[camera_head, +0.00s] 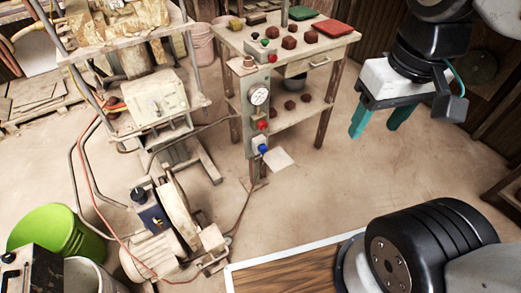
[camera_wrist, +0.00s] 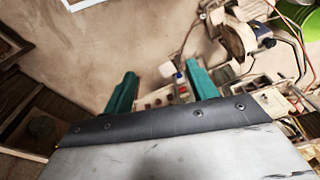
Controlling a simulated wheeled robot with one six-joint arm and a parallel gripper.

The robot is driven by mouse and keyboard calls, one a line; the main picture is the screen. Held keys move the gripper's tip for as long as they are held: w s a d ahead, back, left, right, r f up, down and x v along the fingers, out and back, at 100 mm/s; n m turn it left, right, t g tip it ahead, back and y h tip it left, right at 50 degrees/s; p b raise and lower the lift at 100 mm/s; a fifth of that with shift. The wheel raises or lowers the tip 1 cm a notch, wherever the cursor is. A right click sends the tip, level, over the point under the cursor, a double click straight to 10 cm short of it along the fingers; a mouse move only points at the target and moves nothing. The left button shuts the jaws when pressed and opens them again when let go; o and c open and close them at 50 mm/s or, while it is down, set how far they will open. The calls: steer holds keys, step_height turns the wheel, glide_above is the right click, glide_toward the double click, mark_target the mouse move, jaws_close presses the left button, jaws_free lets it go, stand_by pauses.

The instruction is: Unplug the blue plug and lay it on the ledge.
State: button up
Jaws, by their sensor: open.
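The blue plug (camera_head: 263,149) sits in a pale socket box low on the front post of the wooden stand. The ledge (camera_head: 280,159) is a small white plate jutting out just right of the plug and below it; it looks bare. My gripper (camera_head: 374,131) hangs in the air to the right of the stand, its two teal fingers apart with nothing between them. In the wrist view my gripper (camera_wrist: 161,70) shows both fingers, with the small blue plug (camera_wrist: 179,75) and pale ledge (camera_wrist: 167,69) far off between the tips.
A pressure gauge (camera_head: 259,95) and a red knob (camera_head: 263,126) are on the post above the plug. The stand's table (camera_head: 330,49) bears brown lumps and red and green trays. A motor grinder (camera_head: 160,245) and green bucket (camera_head: 48,232) stand left. Floor right of the ledge is clear.

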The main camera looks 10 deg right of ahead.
steer(key=w+d+f+g, duration=0.1)
steer(key=w+d+f, duration=0.2)
steer(key=w+f, duration=1.3)
steer(key=w+d+f+g, duration=0.1)
steer(key=w+d+f, duration=0.1)
steer(key=w+f, duration=1.4)
steer(key=w+a+f+n+t+y, duration=0.25)
steer(key=f+t, duration=0.35)
steer(key=f, duration=1.6)
steer(key=w+a+f+n+t+y, duration=0.15)
steer(key=w+f+t, duration=0.3)
steer(key=f, duration=1.65)
steer(key=w+a+r+t+y, duration=0.1)
steer(key=w+a+r+t, duration=0.1)
steer(key=r+t, duration=0.5)
step_height(320, 180, up, 2)
steer(key=shift+w+a+r+y, duration=0.15)
steer(key=shift+w+y, duration=0.15)
steer(key=shift+w, duration=0.2)
